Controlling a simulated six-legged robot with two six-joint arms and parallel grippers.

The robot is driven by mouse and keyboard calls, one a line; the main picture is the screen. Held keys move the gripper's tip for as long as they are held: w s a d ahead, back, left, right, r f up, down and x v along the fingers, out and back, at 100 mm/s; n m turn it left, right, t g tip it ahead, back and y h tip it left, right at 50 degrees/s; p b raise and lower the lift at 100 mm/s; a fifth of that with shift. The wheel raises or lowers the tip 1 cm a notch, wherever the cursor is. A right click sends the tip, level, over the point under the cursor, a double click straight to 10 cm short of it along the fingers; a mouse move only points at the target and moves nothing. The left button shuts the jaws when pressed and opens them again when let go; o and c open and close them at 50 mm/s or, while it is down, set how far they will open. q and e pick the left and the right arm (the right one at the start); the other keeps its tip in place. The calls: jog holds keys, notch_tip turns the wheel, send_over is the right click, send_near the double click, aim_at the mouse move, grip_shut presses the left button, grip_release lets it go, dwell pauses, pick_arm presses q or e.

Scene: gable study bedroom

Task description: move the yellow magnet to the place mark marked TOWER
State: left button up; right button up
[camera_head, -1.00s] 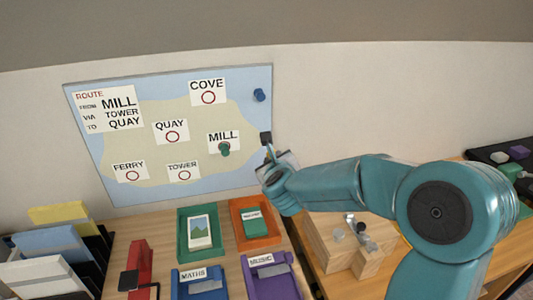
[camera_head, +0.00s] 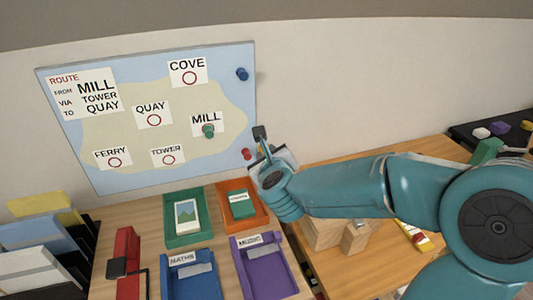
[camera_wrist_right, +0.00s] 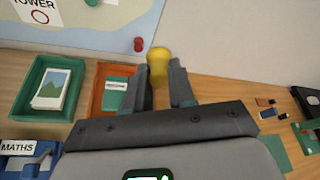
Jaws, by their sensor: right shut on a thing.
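The yellow magnet (camera_wrist_right: 158,64) is held between the fingertips of my right gripper (camera_wrist_right: 160,84) in the right wrist view. My right gripper (camera_head: 261,137) is beside the lower right edge of the map board in the head view, where I cannot make out the magnet. The TOWER place mark (camera_head: 168,160) is a white card with an empty red ring, low on the board, left of the gripper. Part of the TOWER card (camera_wrist_right: 38,12) also shows at the top left of the right wrist view. My left gripper is not in view.
A green magnet (camera_head: 208,132) sits on MILL, a blue magnet (camera_head: 242,74) at upper right, and a red magnet (camera_head: 246,154) near the lower right edge. Below the board are a green tray (camera_head: 171,236), an orange tray (camera_head: 261,222) and a purple tray (camera_head: 243,285).

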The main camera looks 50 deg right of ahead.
jog(key=shift+s+a, duration=0.35)
jog(key=shift+s, duration=0.3)
jog(key=shift+s+a, duration=0.35)
jog(key=shift+s, duration=0.25)
